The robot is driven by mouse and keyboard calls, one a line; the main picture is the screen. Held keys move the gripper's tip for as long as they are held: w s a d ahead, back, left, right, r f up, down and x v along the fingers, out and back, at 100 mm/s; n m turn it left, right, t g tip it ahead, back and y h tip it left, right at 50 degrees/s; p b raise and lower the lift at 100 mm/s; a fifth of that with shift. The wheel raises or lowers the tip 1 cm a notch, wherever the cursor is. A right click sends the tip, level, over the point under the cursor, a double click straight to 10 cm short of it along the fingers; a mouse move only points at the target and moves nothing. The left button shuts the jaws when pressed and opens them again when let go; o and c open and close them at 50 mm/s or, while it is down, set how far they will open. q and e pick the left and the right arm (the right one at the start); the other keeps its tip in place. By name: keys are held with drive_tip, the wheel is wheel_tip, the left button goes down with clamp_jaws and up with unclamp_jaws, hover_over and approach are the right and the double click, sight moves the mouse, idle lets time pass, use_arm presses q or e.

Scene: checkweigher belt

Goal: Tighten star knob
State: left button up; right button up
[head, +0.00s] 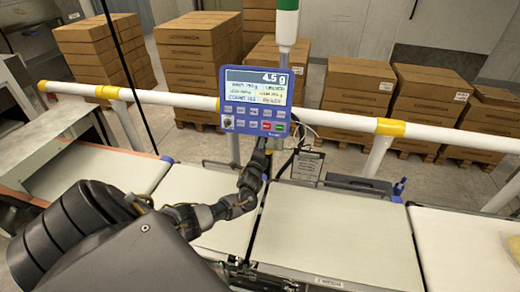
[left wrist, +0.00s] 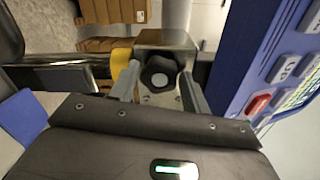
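The black star knob (left wrist: 160,75) sits on a metal block (left wrist: 165,42) in the left wrist view. My left gripper (left wrist: 162,92) has one finger on each side of the knob, with a small gap showing beside it, so it looks open. In the head view my left gripper (head: 264,150) is just below the blue indicator box (head: 255,100), and the knob is hidden there. The box's screen reads 4.5 g, and its side with a red button (left wrist: 258,104) is close on the right in the wrist view. My right gripper is not in view.
A white guard rail (head: 335,120) with yellow joints (head: 391,127) runs behind the belts. The weigh belt (head: 335,235) is empty beside my arm. A small blue lever (head: 399,187) stands at its far right corner. Stacked cartons (head: 195,60) stand behind the rail.

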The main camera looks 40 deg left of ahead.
use_arm(q)
drive_tip(key=shift+o, duration=1)
drive_tip(key=b+v, duration=0.1)
drive_tip(key=v, duration=0.9)
drive_tip(key=shift+s+d, duration=0.25)
drive_tip(key=shift+s, duration=0.05)
